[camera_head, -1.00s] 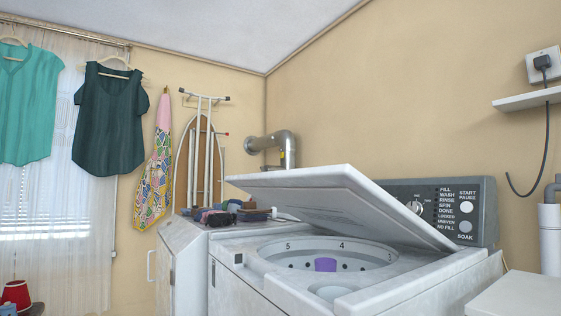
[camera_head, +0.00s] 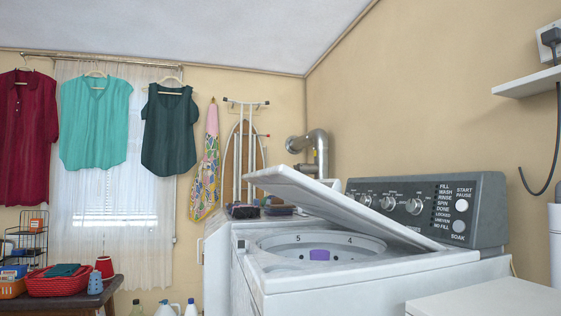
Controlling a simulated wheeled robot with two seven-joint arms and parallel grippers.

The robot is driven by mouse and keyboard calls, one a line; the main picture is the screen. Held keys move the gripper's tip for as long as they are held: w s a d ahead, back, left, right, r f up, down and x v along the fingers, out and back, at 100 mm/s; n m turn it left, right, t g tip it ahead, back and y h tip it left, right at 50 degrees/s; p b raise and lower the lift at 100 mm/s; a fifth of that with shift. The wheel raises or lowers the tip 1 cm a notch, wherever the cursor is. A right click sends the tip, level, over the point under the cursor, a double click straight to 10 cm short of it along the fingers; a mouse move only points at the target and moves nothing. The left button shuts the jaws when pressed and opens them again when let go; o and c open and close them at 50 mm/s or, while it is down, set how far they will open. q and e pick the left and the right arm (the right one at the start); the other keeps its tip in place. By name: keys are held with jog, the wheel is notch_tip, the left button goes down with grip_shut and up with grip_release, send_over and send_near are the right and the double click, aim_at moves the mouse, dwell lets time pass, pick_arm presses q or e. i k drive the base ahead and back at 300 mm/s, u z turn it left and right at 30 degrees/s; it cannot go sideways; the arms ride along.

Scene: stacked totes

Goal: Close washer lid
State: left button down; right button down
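The white washer (camera_head: 300,285) stands at the right of the head view, with its dark control panel (camera_head: 430,205) along the back right. Its lid (camera_head: 345,208) is partly open, tilted up at an angle over the drum opening. The drum rim (camera_head: 285,243) shows numbers, and a purple piece (camera_head: 320,255) shows inside the drum. The lid hides the back part of the opening. Neither of my grippers is in view, so nothing shows touching the lid.
A white surface (camera_head: 490,300) stands close at the lower right. A shelf (camera_head: 530,82) with a plug and hanging cord is on the right wall. A table with a red basket (camera_head: 60,284) and several bottles (camera_head: 165,308) are at the lower left. Clothes hang by the window.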

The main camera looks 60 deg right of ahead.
aim_at(282, 181)
jog(key=z, duration=1)
